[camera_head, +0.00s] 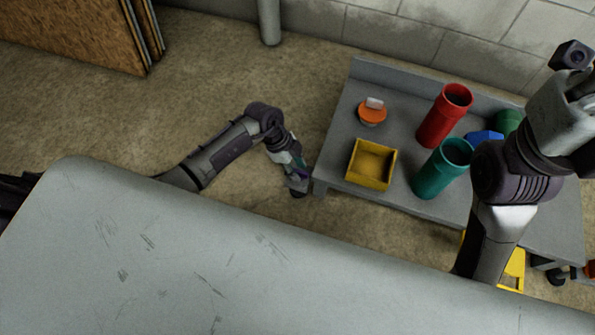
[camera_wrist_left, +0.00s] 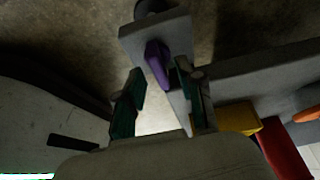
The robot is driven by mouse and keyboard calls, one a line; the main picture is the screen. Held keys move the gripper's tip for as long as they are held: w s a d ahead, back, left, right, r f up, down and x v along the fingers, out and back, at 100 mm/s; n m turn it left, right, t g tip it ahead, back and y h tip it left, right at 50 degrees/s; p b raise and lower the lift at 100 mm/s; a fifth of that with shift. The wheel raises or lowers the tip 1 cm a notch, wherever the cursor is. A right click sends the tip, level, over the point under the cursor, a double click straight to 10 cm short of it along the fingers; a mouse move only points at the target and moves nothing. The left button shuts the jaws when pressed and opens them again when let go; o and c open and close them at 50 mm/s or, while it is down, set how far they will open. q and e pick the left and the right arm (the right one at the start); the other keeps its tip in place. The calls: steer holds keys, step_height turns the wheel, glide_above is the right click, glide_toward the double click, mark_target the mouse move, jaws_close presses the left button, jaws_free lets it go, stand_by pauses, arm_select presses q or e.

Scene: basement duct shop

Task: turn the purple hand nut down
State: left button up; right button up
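The purple hand nut (camera_wrist_left: 158,65) shows in the left wrist view against a grey plate (camera_wrist_left: 176,32) with a dark round part at its end. My left gripper (camera_wrist_left: 160,80) has its two teal-padded fingers spread apart, with the nut just beyond and between the tips. I see no clear contact with the nut. In the head view my left gripper (camera_head: 298,176) is low at the left front corner of the grey bench (camera_head: 345,125), mostly hiding the nut. My right gripper (camera_head: 578,90) is raised at the right edge, partly cut off, its fingers unclear.
On the bench stand a yellow bin (camera_head: 371,164), an orange round object (camera_head: 372,113), a red cylinder (camera_head: 444,115), a teal cylinder (camera_head: 441,168) and a blue item (camera_head: 484,138). A large grey surface (camera_head: 230,260) fills the foreground. Floor left of the bench is clear.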

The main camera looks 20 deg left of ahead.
arm_select(q)
steer(key=shift+d+f, duration=0.15)
steer(key=shift+f, duration=0.1)
jaws_close()
